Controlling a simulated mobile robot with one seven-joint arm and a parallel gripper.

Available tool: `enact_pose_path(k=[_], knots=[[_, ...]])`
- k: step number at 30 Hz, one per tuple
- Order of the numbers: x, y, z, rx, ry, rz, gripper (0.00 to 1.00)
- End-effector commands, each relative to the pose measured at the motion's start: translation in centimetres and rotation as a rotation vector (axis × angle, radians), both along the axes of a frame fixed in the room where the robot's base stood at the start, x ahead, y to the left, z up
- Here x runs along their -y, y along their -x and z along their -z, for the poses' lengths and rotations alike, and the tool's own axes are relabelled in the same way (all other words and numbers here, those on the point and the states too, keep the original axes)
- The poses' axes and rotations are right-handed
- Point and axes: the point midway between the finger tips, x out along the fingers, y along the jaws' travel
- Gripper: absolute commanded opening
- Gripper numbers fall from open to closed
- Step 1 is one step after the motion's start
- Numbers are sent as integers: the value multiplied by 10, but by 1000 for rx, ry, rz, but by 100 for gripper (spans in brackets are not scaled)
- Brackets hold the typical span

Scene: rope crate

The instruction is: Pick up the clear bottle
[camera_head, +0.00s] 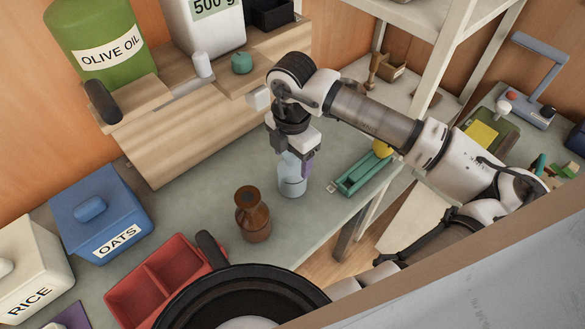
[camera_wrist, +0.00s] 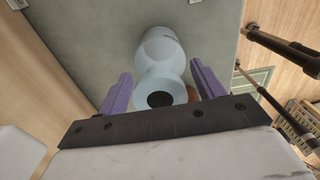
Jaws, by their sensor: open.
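The clear bottle (camera_head: 291,178) stands upright on the grey counter, pale blue and see-through, near the counter's front edge. In the wrist view the bottle (camera_wrist: 163,62) is seen from above, its dark round mouth facing the camera. My gripper (camera_head: 293,157) is above and around the bottle's top, pointing down. Its two purple fingers (camera_wrist: 161,88) are apart, one on each side of the bottle's neck, with a gap showing on both sides. The far finger is partly hidden in the head view.
A brown bottle (camera_head: 253,214) stands to the left of the clear bottle. A green tray (camera_head: 361,175) lies to its right. A wooden step (camera_head: 190,130) rises behind. A red divided tray (camera_head: 166,279) and a black pan (camera_head: 240,297) are at the front left.

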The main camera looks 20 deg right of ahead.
Motion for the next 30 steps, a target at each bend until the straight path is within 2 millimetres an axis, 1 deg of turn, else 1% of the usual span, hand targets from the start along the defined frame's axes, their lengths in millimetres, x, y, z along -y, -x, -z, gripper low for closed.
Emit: enact_pose_path(k=[5, 6, 21, 30], knots=[[0, 0, 1, 0, 1, 0, 68], [0, 0, 1, 0, 1, 0, 65], [0, 0, 0, 0, 1, 1, 0], [1, 0, -2, 1, 2, 1, 0]])
